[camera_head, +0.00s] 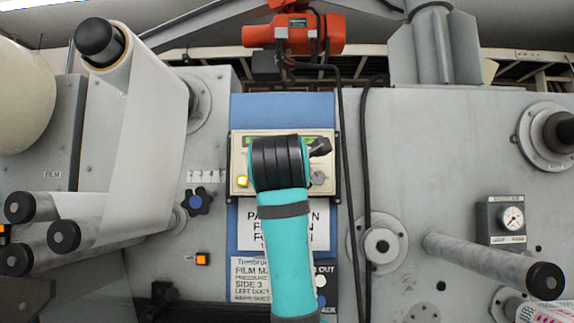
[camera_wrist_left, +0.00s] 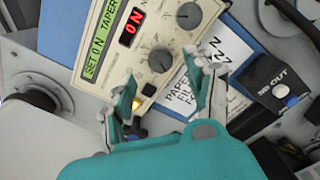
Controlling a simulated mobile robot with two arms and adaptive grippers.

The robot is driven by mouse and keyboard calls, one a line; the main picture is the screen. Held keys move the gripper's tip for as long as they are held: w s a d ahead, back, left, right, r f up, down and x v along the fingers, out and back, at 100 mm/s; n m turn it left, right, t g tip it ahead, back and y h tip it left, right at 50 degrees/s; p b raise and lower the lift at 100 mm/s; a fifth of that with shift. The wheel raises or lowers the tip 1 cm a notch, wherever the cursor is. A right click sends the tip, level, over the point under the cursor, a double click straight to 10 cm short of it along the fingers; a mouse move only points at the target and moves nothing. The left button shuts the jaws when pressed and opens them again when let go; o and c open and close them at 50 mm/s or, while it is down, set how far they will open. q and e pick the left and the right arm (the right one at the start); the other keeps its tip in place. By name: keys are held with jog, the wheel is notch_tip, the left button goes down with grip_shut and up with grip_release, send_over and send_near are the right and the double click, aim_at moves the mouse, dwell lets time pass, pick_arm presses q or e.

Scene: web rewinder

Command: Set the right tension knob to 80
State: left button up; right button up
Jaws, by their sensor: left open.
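The control panel (camera_head: 240,150) is cream with a green display strip, seen in the head view behind my left arm. The right knob (camera_head: 318,178) is grey and round, beside my wrist; it also shows at the top of the left wrist view (camera_wrist_left: 188,15). A second grey knob (camera_wrist_left: 160,60) lies to its left on the panel and is hidden by my arm in the head view. My left gripper (camera_wrist_left: 160,68) is open and empty, its fingertips either side of this second knob in the wrist picture. Contact cannot be told. The dial values are too small to read.
A lit yellow button (camera_head: 242,181) sits at the panel's lower left. A red display (camera_wrist_left: 131,30) reads ON. Black cables (camera_head: 345,120) hang beside the panel.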

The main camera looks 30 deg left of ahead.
pick_arm(q)
jog(key=p+x, duration=0.2)
jog(key=x, duration=0.3)
jog(key=shift+w+d, duration=0.1)
jog(key=shift+d, duration=0.05)
grip_shut()
